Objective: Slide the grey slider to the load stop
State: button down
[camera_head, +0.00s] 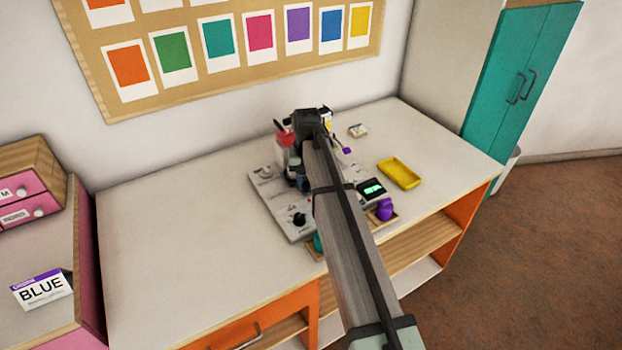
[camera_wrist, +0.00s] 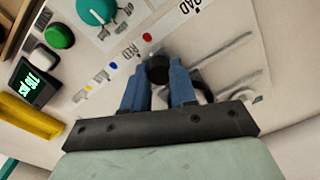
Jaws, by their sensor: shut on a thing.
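In the wrist view, my gripper (camera_wrist: 158,84) has its two blue fingers closed about a dark grey round knob (camera_wrist: 158,67), which looks like the top of the grey slider. The knob is at the left of grey slots in a pale panel (camera_wrist: 270,45). Partly cut-off lettering ending in "OAD" is printed near the top edge. The slider's lower part and the track beneath the fingers are hidden. In the head view, the panel (camera_head: 292,232) lies on the bench, and my arm covers much of it.
In the wrist view, a teal dial (camera_wrist: 97,10), a green button (camera_wrist: 60,36) and a lit display (camera_wrist: 32,86) are to the left. In the head view, a yellow tray (camera_head: 400,173) and a purple object (camera_head: 385,209) are right of my arm. The bench's left side is clear.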

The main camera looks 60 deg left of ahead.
jog(key=s, duration=0.7)
jog(key=shift+s, duration=0.15)
jog(key=c, duration=0.9)
grip_release()
notch_tip(320, 180, up, 14)
jog(key=shift+w+d+f, duration=0.1)
jog(key=shift+w, duration=0.1)
